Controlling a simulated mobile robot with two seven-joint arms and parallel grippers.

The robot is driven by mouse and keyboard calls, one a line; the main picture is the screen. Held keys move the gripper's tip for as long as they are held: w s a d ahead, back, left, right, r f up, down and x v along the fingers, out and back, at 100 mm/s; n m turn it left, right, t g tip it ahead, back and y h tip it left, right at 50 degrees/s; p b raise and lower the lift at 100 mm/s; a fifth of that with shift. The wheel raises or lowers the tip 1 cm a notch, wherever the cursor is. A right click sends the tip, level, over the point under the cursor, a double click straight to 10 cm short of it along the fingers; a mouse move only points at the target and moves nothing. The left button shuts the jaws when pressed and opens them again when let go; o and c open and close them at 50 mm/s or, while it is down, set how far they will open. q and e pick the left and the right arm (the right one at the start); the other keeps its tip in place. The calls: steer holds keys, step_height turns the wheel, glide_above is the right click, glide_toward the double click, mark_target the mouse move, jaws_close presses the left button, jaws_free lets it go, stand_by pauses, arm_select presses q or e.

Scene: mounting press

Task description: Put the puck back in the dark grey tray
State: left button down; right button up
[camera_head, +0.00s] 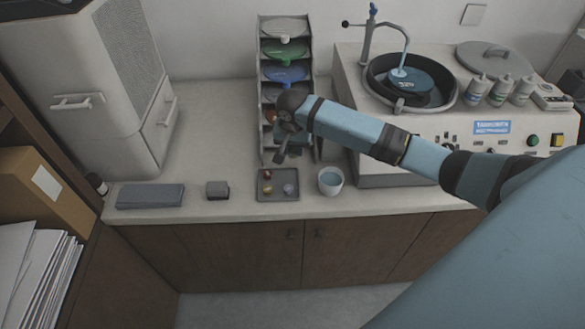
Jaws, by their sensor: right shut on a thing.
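The dark grey tray (279,198) lies on the counter near its front edge, below the middle of the picture. In it are small pucks: a reddish one (267,174) at the back left, a yellowish one (268,189) at the front left and a pale purple one (289,189) at the right. My right gripper (281,157) reaches in from the right and points down above the back of the tray. It is shut on the puck, which is too small and dark to make out between the fingers. My left gripper is out of view.
A rack of coloured discs (285,26) stands behind my right gripper. A white cup (331,181) stands close to the tray's right. The grinding machine (378,170) fills the right.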

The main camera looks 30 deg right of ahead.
step_height(320, 180, down, 9)
steer(key=shift+f, duration=0.1)
stand_by(0.4)
steer(key=shift+f, duration=0.15)
steer(key=o, duration=0.9)
